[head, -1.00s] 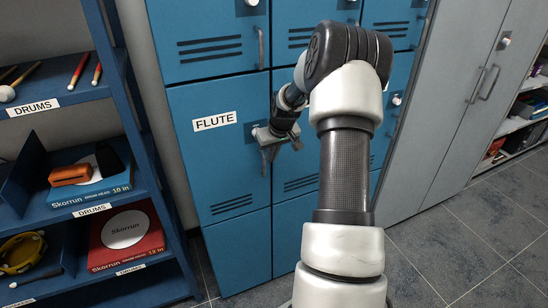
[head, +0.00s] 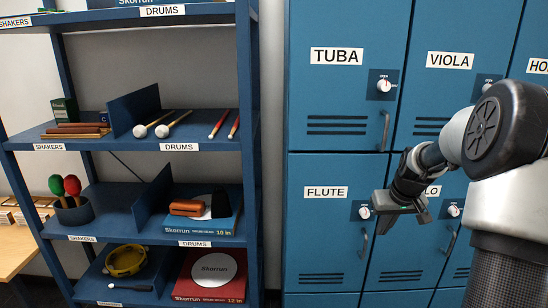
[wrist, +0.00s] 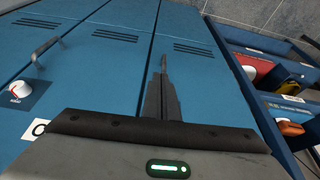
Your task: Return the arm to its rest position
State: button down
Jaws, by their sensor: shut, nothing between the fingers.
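My gripper (head: 404,216) is in front of the blue lockers in the head view, between the FLUTE door (head: 318,236) and the door to its right, whose label it partly covers. In the wrist view, my gripper (wrist: 163,72) has its fingers together with nothing between them, pointing along the locker fronts. My arm reaches in from the right edge of the head view, bent at a dark round joint. The locker doors in view look closed.
A blue shelf (head: 246,150) on the left holds mallets, drumsticks, boxes, maracas and a yellow tambourine (head: 125,260). TUBA (head: 337,100) and VIOLA (head: 450,100) lockers are above. A wooden table (head: 12,262) is at the far left.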

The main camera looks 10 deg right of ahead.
jog(key=s+a+r+n, duration=0.1)
jog(key=s+a+r, duration=0.3)
jog(key=a, duration=0.3)
jog(key=s+a+r+y, duration=0.1)
jog(key=s+a+r, duration=0.25)
jog(key=a, duration=0.45)
jog(key=s+a+r+n, duration=0.1)
jog(key=s+a+r, duration=0.2)
jog(key=a+r, duration=0.3)
jog(key=s+a+r+p, duration=0.1)
jog(key=s+r+p, duration=0.1)
jog(key=s, duration=0.7)
jog(key=s+a+r+m+t+p, duration=0.1)
jog(key=s+a+r+p, duration=0.1)
jog(key=s, duration=0.7)
jog(key=shift+a+r+h+p, duration=0.3)
jog(key=shift+r+p, duration=0.15)
jog(key=shift+r, duration=0.15)
